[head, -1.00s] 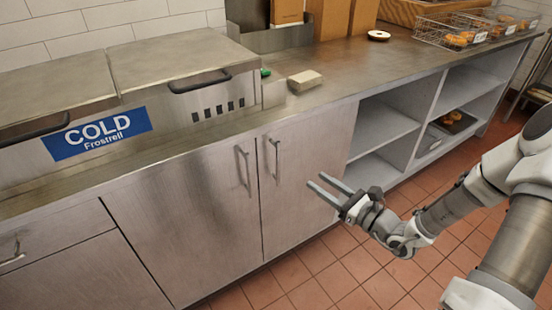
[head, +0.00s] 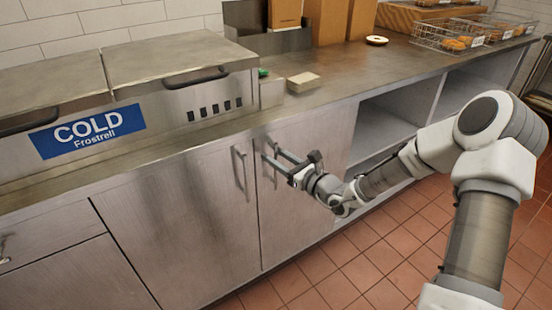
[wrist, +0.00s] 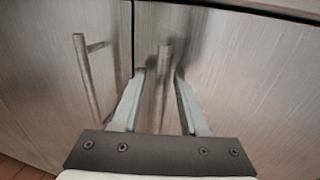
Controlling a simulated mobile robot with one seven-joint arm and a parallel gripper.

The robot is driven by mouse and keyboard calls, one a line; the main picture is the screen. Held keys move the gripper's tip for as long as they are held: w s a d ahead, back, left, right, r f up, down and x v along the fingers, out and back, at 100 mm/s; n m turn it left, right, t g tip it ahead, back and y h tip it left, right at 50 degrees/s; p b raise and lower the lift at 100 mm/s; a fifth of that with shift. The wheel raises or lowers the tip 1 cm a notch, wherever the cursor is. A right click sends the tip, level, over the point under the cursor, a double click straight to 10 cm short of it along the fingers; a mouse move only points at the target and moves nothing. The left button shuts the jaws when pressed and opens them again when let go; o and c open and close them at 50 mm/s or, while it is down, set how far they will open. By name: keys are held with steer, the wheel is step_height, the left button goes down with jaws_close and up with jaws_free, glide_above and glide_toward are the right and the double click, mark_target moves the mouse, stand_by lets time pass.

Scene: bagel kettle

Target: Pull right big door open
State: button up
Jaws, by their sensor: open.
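The right big door (head: 300,235) is a brushed-metal cabinet door under the counter, shut flush beside the left big door (head: 180,220). Its vertical bar handle (head: 275,172) is near its left edge. My gripper (head: 272,153) is open at the upper part of that handle. In the wrist view, the right door's handle (wrist: 160,88) stands between the two spread fingers of my gripper (wrist: 160,74), with a gap on each side. The left door's handle (wrist: 87,80) is outside the fingers, to the left.
The counter (head: 350,78) juts above the doors, close over my gripper. A cold unit (head: 180,75) sits on it at the left. Open shelves (head: 385,120) are right of the door, partly behind my arm. Clear tiled floor (head: 340,270) lies in front.

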jaws_close()
stand_by(1.4)
